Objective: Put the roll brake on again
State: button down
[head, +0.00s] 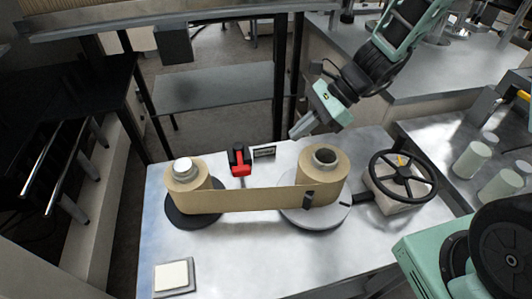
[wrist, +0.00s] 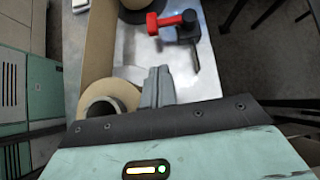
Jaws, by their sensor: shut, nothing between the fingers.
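The roll brake (head: 239,160), a red handle on a black body, stands at the back of the table between two kraft paper rolls. In the wrist view its red handle (wrist: 165,22) points left, with a dark arm below the body. The right kraft roll (head: 323,165) sits on a grey disc; the left roll (head: 188,178) sits on a black disc. A brown paper web (head: 255,200) runs between them. My gripper (head: 296,134) is shut and empty, above the table's back edge, behind the right roll and right of the brake. Its fingers (wrist: 157,85) touch nothing visible.
A black handwheel (head: 403,177) stands right of the right roll. A small dark sign (head: 264,152) stands between the brake and my gripper. A pale pad (head: 174,276) lies at the table's front left. The table's front middle is clear.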

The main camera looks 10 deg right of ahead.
jog(key=shift+m, duration=0.4)
jog(key=x, duration=0.6)
jog(key=w+x, duration=0.1)
jog(key=x, duration=0.2)
jog(key=shift+w+d+f, duration=0.1)
jog(key=shift+d+f, duration=0.15)
jog(key=shift+f, duration=0.2)
jog(key=shift+w+a+f+p, duration=0.15)
jog(key=shift+a+p, duration=0.6)
jog(key=shift+a, duration=1.4)
